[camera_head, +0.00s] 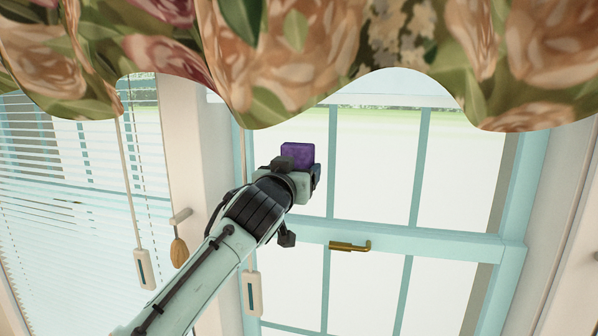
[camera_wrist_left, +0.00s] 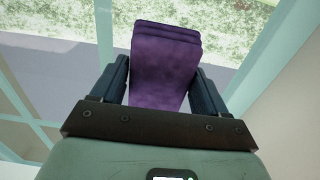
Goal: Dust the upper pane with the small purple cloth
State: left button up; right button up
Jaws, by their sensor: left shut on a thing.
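The small purple cloth (camera_head: 297,155) is folded and held up in my left gripper (camera_head: 300,172), in front of the left part of the upper pane (camera_head: 375,150). In the left wrist view the cloth (camera_wrist_left: 165,62) stands between the two dark fingers of the left gripper (camera_wrist_left: 162,85), which are shut on it. The pane also shows behind the cloth in the left wrist view (camera_wrist_left: 225,40). I cannot tell whether the cloth touches the glass. My right gripper is not in view.
A flowered valance (camera_head: 300,50) hangs across the top, over the pane's upper edge. A brass latch (camera_head: 350,246) sits on the pale blue middle rail (camera_head: 430,242). Blinds (camera_head: 70,200) cover the left window, with cords and a wooden tassel (camera_head: 179,252) beside them.

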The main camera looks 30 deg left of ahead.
pick_arm(q)
jog(key=shift+a+f, duration=0.15)
jog(key=shift+a, duration=0.05)
jog(key=b+v, duration=0.3)
jog(key=v, duration=0.2)
jog(key=shift+s+d, duration=0.15)
jog(key=shift+s, duration=0.2)
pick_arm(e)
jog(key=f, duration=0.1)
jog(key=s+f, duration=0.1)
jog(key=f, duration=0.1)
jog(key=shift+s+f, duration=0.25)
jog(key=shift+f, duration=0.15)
pick_arm(q)
jog(key=b+v, duration=0.2)
jog(key=v, duration=0.1)
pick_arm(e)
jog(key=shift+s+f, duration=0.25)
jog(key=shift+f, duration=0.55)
pick_arm(q)
jog(key=shift+d, duration=0.1)
